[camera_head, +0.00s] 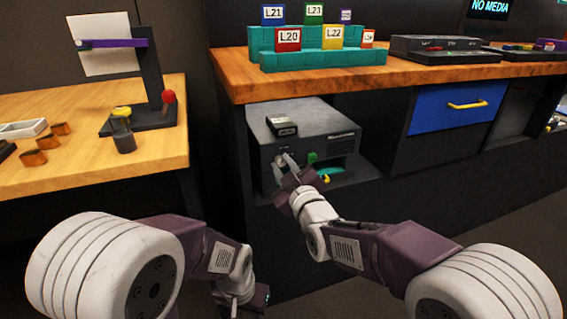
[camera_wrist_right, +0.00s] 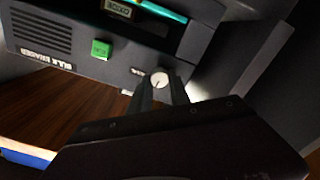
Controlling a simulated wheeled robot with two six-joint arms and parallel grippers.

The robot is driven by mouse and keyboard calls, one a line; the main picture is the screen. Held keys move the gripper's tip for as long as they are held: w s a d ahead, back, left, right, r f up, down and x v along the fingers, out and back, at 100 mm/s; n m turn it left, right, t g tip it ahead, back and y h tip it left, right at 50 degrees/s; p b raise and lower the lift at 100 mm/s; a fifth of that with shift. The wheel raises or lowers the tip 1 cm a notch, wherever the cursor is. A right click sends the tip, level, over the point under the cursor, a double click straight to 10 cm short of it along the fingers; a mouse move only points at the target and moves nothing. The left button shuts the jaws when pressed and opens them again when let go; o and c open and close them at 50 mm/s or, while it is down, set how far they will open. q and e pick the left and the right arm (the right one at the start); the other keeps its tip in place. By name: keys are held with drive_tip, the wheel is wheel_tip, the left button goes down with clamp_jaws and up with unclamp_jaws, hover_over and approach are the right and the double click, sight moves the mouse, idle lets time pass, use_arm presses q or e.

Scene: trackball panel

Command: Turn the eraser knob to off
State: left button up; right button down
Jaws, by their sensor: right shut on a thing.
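The bulk eraser (camera_head: 315,122) is a dark grey box on the shelf below the wooden counter. In the right wrist view its front panel (camera_wrist_right: 75,48) appears upside down. The eraser knob (camera_wrist_right: 159,79) is small, round and white with a dark pointer mark. My right gripper (camera_head: 286,166) is at the left part of the eraser's front. In the right wrist view its fingers (camera_wrist_right: 163,90) are shut on the knob, one on each side. My left gripper (camera_head: 258,298) hangs low near the bottom of the head view, away from the eraser, and its jaws are not clear.
A green button (camera_wrist_right: 101,49) and a teal slot (camera_head: 328,172) are beside the knob on the panel. A small black box (camera_head: 282,126) lies on top of the eraser. The counter edge (camera_head: 300,84) overhangs it. A blue drawer (camera_head: 455,107) is to the right.

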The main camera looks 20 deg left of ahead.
drive_tip(key=shift+n, duration=1.1)
drive_tip(key=shift+p, duration=0.3)
drive_tip(key=c, duration=1.2)
unclamp_jaws()
drive_tip(key=p+v, duration=0.2)
drive_tip(key=v, duration=0.7)
